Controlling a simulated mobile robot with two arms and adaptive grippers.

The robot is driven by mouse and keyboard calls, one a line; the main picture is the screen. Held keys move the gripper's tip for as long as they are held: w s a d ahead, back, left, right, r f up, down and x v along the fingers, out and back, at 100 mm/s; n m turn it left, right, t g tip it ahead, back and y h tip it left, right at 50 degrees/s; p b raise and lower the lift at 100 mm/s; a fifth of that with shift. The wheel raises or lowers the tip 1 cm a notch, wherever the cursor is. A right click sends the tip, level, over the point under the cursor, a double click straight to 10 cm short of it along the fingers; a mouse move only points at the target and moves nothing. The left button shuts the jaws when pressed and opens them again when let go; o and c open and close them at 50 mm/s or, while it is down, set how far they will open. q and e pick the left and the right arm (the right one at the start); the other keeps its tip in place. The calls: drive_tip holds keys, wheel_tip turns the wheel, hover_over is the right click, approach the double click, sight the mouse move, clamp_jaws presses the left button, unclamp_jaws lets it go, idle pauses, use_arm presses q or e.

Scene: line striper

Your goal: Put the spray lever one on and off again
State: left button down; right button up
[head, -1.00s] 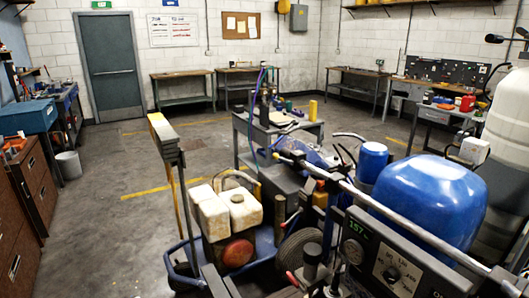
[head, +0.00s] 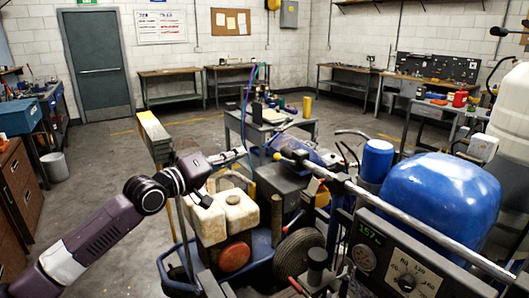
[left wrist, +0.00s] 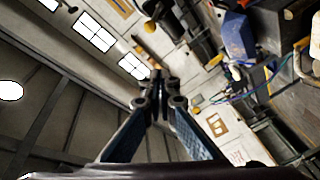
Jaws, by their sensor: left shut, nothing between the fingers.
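The line striper fills the lower right of the head view, with a blue tank (head: 440,200), a long metal handlebar (head: 400,212) and a control panel (head: 385,262) with a lit display and dials. A red-tipped lever (head: 296,285) shows at the bottom, left of the panel; I cannot tell whether it is spray lever one. My left gripper (head: 205,197) is in front of the cream jugs (head: 234,216), left of the levers and apart from them. In the left wrist view its fingers (left wrist: 158,80) are shut and empty. My right gripper is not in view.
A yellow-topped upright (head: 154,135) stands behind my left arm. A small grey table (head: 235,122) with bottles stands behind the striper. Workbenches (head: 175,72) line the walls, and drawers (head: 20,190) stand at the left. The floor between is mostly clear.

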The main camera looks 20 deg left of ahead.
sight(285, 159)
use_arm(q)
drive_tip(key=shift+s+d+r, duration=0.15)
drive_tip(key=shift+d+r, duration=0.05)
drive_tip(key=shift+r, duration=0.35)
drive_tip(key=p+x, duration=0.3)
drive_tip(key=x, duration=0.7)
drive_tip(key=s+d+f+p, duration=0.2)
drive_tip(key=p, duration=0.1)
drive_tip(key=shift+s+d, duration=0.15)
drive_tip(key=shift+s, duration=0.05)
drive_tip(key=shift+f, duration=0.1)
